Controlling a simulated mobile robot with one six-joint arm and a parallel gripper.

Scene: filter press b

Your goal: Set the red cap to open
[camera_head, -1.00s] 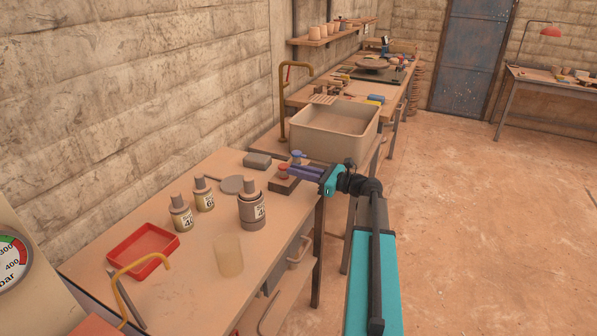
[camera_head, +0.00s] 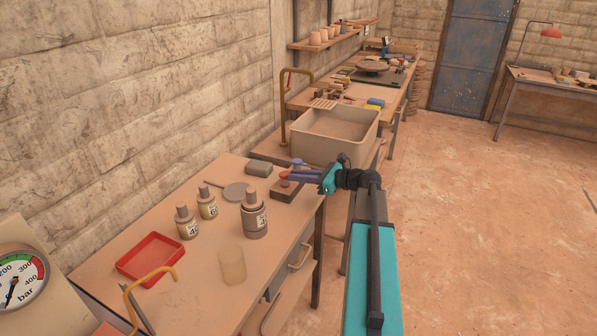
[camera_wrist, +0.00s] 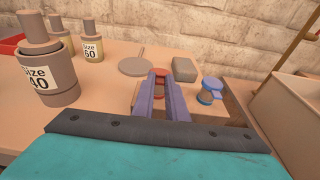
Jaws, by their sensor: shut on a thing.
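The red cap (camera_head: 284,175) sits on a dark block (camera_head: 287,192) at the far right corner of the near bench. It also shows in the wrist view (camera_wrist: 159,71) between the tips of my fingers. My gripper (camera_head: 290,178) has its two purple fingers shut on the red cap from the side; in the wrist view the fingertips (camera_wrist: 159,78) flank it. A blue cap (camera_wrist: 211,88) stands on the same block to the right of my fingers, apart from them.
A grey block (camera_head: 258,169) and a round disc (camera_head: 236,191) lie left of the caps. Size-labelled jars (camera_head: 254,219), a clear beaker (camera_head: 231,264) and a red tray (camera_head: 150,258) stand nearer. A large basin (camera_head: 335,146) is behind. A pressure gauge (camera_head: 20,280) is at left.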

